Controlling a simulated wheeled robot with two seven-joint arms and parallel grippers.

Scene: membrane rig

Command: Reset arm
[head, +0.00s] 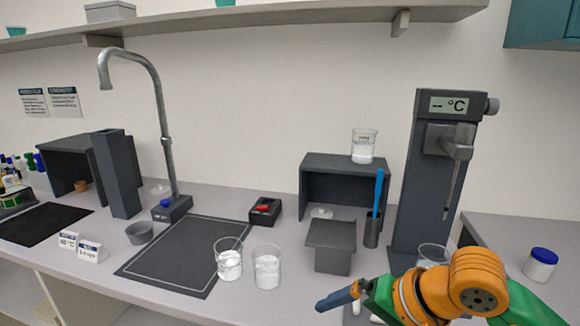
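My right arm comes in at the lower right, with green and orange links. Its gripper (338,298) points left over the front of the bench (195,290), right of the two front beakers. It is seen from the side, so its finger gap cannot be made out, and I see nothing clearly held in it. My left arm and gripper are not in view. Small white items (356,306) show just beside the gripper, partly hidden.
A dark block (331,240), a holder with a blue stick (378,192), a shelf box with a beaker (364,148) and a tall faucet (160,100) stand behind. A blue-lidded jar (541,265) stands right.

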